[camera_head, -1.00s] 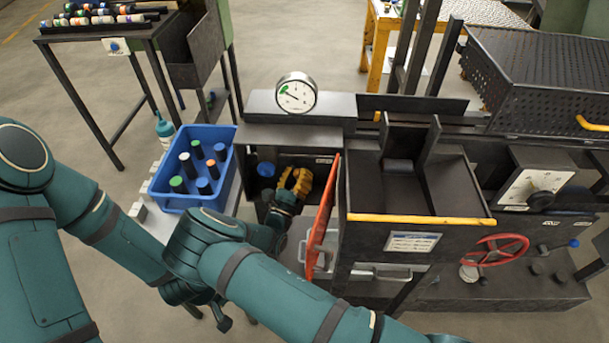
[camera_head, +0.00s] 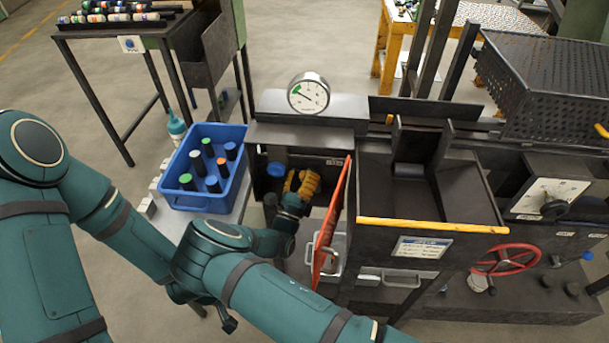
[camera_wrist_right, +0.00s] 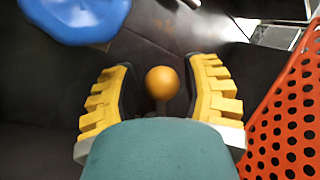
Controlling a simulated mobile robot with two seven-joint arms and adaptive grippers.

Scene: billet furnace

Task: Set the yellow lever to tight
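The yellow lever shows in the right wrist view as a round orange-yellow knob (camera_wrist_right: 163,83), seen end-on between the two fingers. My right gripper (camera_wrist_right: 164,72) is open, with a yellow ribbed finger on each side of the knob and visible gaps to it. In the head view my right gripper (camera_head: 303,184) is inside the open dark compartment under the gauge, and the lever cannot be made out there. A blue knob (camera_head: 276,169) is left of the gripper, and it also shows at the wrist view's upper left (camera_wrist_right: 75,14). My left gripper is not in view.
An open red perforated door (camera_head: 334,225) stands close to the gripper's right; it fills the wrist view's right side (camera_wrist_right: 290,120). A round gauge (camera_head: 309,93) sits above the compartment. A blue bin (camera_head: 196,207) of capped cylinders is left. A red handwheel (camera_head: 505,260) is right.

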